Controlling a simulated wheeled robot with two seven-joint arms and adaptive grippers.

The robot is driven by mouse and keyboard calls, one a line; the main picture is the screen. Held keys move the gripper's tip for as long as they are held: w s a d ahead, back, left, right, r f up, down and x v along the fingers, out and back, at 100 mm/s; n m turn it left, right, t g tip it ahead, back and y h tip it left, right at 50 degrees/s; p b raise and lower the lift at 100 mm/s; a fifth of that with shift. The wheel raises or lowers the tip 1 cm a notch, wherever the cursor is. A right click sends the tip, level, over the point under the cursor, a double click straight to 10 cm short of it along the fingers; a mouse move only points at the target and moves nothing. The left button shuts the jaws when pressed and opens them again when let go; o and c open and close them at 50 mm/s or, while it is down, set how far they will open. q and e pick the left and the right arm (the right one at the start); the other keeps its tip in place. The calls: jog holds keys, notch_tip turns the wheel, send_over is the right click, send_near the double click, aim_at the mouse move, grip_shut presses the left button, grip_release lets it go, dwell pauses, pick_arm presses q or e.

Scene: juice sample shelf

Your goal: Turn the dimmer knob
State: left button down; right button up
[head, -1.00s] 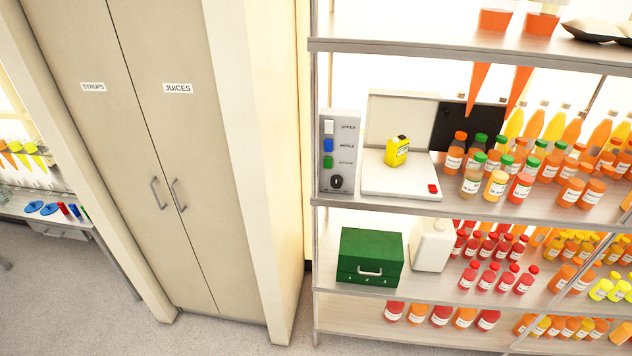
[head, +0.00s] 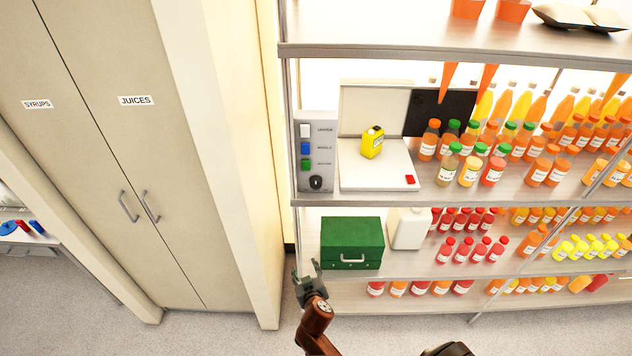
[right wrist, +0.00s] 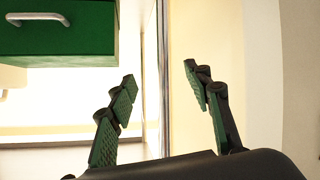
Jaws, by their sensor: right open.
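The dimmer knob (head: 316,183) is a small black round knob at the bottom of a grey control panel (head: 326,128) on the middle shelf's left end. A white, a blue and a green button sit above it on the panel. My right gripper (head: 308,270) is low in front of the rack, below the panel and just left of the green box. Its two fingers (right wrist: 162,100) stand apart with nothing between them in the right wrist view. The knob does not show in that view. My left gripper is not in view.
A green box (head: 352,241) stands on the shelf below the panel; it also shows in the right wrist view (right wrist: 85,38). A white device with a yellow container (head: 372,142) is right of the panel. Several bottles fill the shelves further right. A tall cabinet (head: 130,150) stands left.

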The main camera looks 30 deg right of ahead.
notch_tip(320, 180, up, 19)
jog(key=w+d+m+t+h+p, duration=0.2)
jog(key=m+h, duration=0.1)
jog(key=m+t+h, duration=0.1)
jog(key=m+h, duration=0.1)
jog(key=h, duration=0.1)
send_near(316, 186)
jog(key=p+x, duration=0.3)
jog(key=x, duration=0.5)
jog(key=shift+r, duration=0.15)
jog(key=shift+w+d, duration=0.15)
jog(key=shift+w, duration=0.15)
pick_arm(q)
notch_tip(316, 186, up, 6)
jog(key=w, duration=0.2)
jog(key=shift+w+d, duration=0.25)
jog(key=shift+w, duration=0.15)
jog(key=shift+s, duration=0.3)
pick_arm(e)
jog(key=c, duration=1.1)
